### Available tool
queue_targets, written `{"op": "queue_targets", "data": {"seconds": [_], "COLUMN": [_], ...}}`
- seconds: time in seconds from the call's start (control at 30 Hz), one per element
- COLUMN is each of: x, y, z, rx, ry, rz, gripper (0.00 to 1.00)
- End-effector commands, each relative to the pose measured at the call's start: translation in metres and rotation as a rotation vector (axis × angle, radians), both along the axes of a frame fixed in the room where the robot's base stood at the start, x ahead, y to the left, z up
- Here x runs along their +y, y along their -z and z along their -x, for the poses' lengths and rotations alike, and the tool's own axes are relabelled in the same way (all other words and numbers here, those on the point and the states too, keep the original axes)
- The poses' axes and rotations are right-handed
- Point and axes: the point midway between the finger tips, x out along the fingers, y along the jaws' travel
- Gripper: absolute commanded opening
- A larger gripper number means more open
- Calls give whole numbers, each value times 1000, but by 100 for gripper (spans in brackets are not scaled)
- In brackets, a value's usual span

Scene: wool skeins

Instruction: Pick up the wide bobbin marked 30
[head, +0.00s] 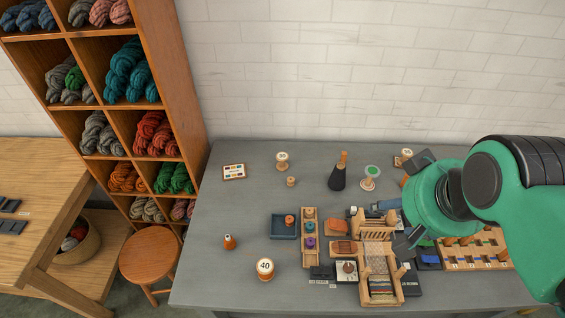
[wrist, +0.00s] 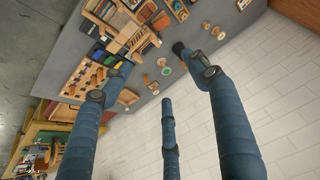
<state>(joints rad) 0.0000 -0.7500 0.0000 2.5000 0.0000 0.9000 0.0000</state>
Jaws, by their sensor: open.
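A pale wooden bobbin (head: 282,160) with a round top stands at the back left of the grey table; its number is too small to read surely. Another bobbin (head: 404,157) stands at the back right, partly behind my arm, its mark also unclear. A wide bobbin (head: 265,268) at the front left is marked 40. My gripper (head: 396,208) is open and empty above the right part of the table, away from the back left bobbin. In the wrist view its blue-grey fingers (wrist: 165,82) are spread apart with nothing between them.
A dark cone (head: 337,178) and a green-topped spool (head: 370,177) stand mid-back. A small loom (head: 378,262), a blue tray (head: 284,228) and a peg board (head: 480,252) crowd the front. Wool shelves (head: 185,90) stand left. The table's left back is mostly clear.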

Motion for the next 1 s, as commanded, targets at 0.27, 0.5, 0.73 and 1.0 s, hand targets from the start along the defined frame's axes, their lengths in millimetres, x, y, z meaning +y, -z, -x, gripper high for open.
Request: {"op": "queue_targets", "data": {"seconds": [0.27,0.5,0.73,1.0], "x": [0,1,5,18], "y": [0,-1,-6,-10], "z": [0,-5,-34,-100], "rx": [0,1,8,21], "ry": [0,-2,-13,-38], "rz": [0,0,0,2], "gripper": [66,66,66,66]}}
